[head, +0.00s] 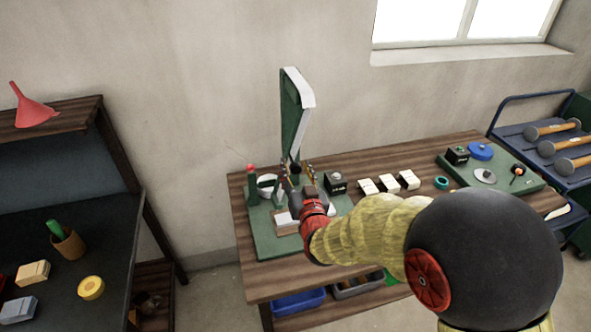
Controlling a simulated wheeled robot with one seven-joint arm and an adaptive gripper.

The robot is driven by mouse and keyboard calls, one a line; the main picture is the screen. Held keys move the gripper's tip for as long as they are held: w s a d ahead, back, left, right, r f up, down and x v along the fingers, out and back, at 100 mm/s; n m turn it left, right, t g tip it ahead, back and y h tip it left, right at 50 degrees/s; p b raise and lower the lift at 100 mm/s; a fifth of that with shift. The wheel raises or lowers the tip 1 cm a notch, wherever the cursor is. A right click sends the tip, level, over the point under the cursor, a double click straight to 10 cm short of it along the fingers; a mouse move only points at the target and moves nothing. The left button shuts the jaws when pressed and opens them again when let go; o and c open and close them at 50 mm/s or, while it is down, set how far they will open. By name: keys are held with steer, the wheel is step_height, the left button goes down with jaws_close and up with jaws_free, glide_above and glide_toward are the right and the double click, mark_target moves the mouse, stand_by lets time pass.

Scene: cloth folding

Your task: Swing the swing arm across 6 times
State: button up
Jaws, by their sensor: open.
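A tall green and white upright piece (292,115), which looks like the swing arm, stands up from a fixture on a green base board (262,238) at the table's left end. It leans slightly. My gripper (298,170) is open in front of the lower end of this piece, with its fingers pointing up and away from me. I cannot tell whether the fingers touch it. My gripper and wrist hide the pivot and part of the fixture. A red-topped post (252,172) and a white round part (267,183) stand left of my gripper.
Small blocks (388,183) and a teal ring (441,183) lie right of the fixture on the wooden table (425,160). A green tray (520,182) with parts is at the right end. A dark bench (120,250) stands left, and a hammer cart (520,110) stands right.

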steer(key=shift+w, duration=0.15)
steer(key=shift+c, duration=0.8)
jaws_close()
